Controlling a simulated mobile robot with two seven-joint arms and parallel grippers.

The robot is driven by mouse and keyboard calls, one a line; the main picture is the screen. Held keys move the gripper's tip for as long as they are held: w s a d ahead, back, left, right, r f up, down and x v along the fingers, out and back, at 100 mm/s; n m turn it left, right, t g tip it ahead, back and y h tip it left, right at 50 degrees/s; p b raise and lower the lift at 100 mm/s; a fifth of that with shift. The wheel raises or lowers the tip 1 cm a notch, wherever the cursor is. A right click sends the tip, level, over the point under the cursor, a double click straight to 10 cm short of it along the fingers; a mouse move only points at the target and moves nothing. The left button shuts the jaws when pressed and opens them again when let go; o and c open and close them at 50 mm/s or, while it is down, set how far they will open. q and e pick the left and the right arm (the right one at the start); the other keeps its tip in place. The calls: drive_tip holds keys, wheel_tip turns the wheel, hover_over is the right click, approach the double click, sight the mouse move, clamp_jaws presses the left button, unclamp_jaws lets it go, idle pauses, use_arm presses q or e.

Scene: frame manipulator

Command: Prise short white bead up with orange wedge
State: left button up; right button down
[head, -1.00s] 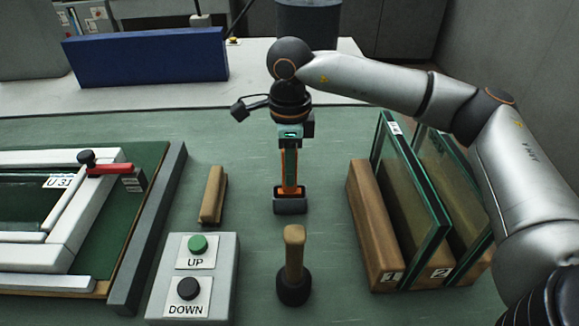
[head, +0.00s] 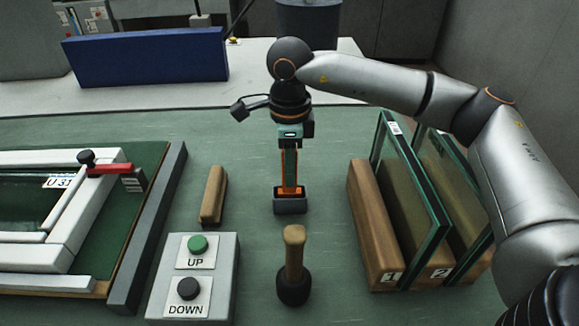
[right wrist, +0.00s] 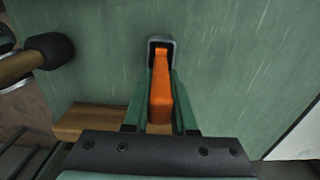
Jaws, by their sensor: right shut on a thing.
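My right gripper (head: 289,180) points down, shut on the orange wedge (head: 290,190), whose lower end is in a small dark grey holder (head: 290,206) on the bench. In the right wrist view the wedge (right wrist: 160,92) lies between the green fingers of the gripper (right wrist: 160,82), its far end in the holder (right wrist: 161,42). At the left, white beads (head: 72,224) line a frame around dark glass; the cross strip at its right end looks like the short white bead (head: 72,205). The gripper is well to the right of it. My left gripper is out of view.
A red-handled clamp (head: 110,169) sits on the frame's far corner. A mallet (head: 294,262), a wooden block (head: 213,195) and an UP/DOWN button box (head: 226,270) stand near the holder. Glass panes (head: 412,190) stand in a wooden rack (head: 366,225) at right.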

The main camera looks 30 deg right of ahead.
idle(0.3)
drive_tip(key=shift+r+p, duration=2.5)
drive_tip(key=shift+r, duration=1.05)
